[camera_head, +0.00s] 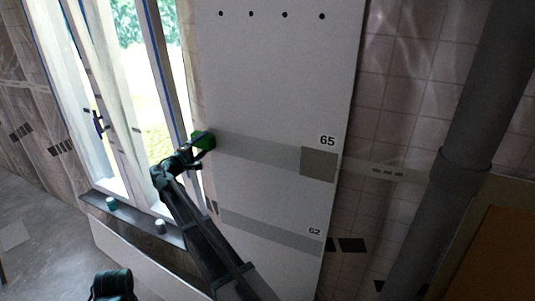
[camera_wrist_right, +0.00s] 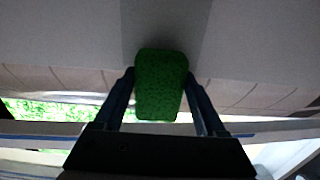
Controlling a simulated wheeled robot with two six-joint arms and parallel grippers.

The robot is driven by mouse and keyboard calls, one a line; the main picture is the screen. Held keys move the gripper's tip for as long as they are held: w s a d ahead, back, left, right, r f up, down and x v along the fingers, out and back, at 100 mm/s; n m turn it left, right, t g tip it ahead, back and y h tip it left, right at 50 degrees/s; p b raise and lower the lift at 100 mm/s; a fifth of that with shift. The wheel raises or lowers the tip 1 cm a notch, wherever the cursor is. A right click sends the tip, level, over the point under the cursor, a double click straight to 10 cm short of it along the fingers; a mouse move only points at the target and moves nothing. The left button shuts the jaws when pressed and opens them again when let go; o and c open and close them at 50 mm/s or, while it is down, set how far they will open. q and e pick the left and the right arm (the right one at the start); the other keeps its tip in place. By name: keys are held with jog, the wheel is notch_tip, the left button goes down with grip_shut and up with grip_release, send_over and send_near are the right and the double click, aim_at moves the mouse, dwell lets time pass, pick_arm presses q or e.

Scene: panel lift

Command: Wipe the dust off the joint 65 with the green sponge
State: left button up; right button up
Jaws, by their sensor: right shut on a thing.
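The joint 65 is a grey band (camera_head: 255,150) across the pale panel (camera_head: 265,90), with its label "65" (camera_head: 327,141) above the right end. A darker grey-brown patch (camera_head: 318,163) covers that right end. My right gripper (camera_head: 191,152) is shut on the green sponge (camera_head: 203,140) at the band's left end, by the panel's left edge. In the right wrist view the sponge (camera_wrist_right: 161,85) sits between both fingers, in front of the darker band (camera_wrist_right: 165,25). Whether it touches the panel I cannot tell.
A second grey band (camera_head: 265,232) labelled "62" runs lower on the panel. A window (camera_head: 135,90) stands to the left, with small pots (camera_head: 111,203) on its sill. A thick grey pipe (camera_head: 465,150) stands right of the panel.

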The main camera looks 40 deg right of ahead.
jog(key=w+a, duration=0.4)
jog(key=w, duration=0.3)
jog(key=w+a, duration=0.4)
jog(key=w, duration=0.4)
dwell(1.0)
jog(key=shift+a, duration=0.15)
jog(key=v, duration=0.6)
jog(key=shift+s+a, duration=0.15)
jog(key=shift+a, duration=0.2)
dwell(0.6)
dwell(0.6)
